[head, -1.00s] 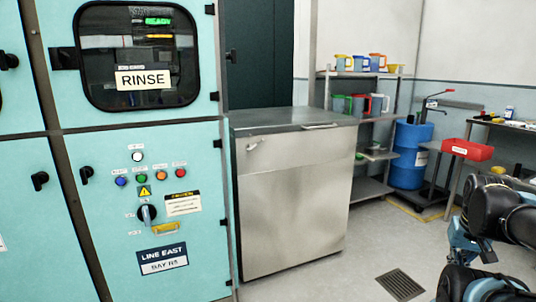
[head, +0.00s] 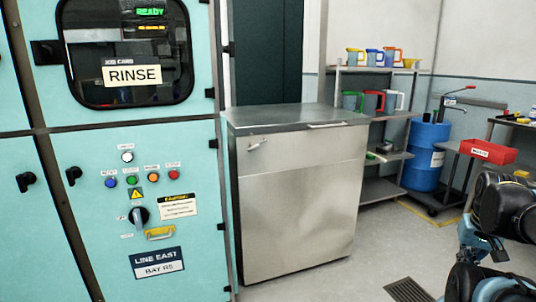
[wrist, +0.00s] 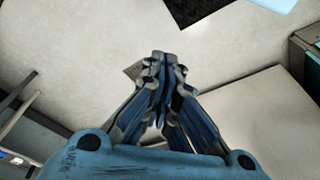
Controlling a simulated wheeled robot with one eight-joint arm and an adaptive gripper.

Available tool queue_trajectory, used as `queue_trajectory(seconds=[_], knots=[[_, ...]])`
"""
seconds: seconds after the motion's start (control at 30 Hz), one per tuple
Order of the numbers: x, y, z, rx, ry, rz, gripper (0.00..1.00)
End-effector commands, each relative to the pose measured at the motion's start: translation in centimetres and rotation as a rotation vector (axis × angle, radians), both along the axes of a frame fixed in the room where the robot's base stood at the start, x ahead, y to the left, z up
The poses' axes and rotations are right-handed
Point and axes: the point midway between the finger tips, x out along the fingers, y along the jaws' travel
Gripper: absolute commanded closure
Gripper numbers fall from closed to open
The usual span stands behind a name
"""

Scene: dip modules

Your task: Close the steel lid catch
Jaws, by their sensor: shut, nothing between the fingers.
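The steel lid catch (head: 257,144) is a small bright lever at the upper left of the front of a steel cabinet (head: 295,215), just below its lid (head: 295,117). The lid lies flat on the cabinet and has a bar handle (head: 325,125) at its front right. The catch's lever looks slanted; it is too small to tell whether it is engaged. My gripper (wrist: 160,57) is shut and empty in the wrist view, above the floor. In the head view my arm is at the right edge, well apart from the catch.
A teal machine (head: 80,200) with knobs and a RINSE window stands left of the cabinet. Shelves (head: 382,155) with jugs, a blue drum (head: 425,155) and a red bin (head: 488,151) are at right. A floor drain (head: 408,290) lies in front. The floor between is clear.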

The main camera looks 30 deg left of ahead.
Motion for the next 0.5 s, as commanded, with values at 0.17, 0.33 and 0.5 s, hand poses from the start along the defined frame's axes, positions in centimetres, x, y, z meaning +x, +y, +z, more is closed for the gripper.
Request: queue_trajectory(seconds=[0.17,0.33,0.5], knots=[[1.0,0.8,1.1,0.023,-0.046,-0.023,1.0],[5.7,3.0,2.7,0.094,-0.137,-0.096,1.0],[11.1,6.6,4.6,0.208,-0.233,-0.188,1.0]])
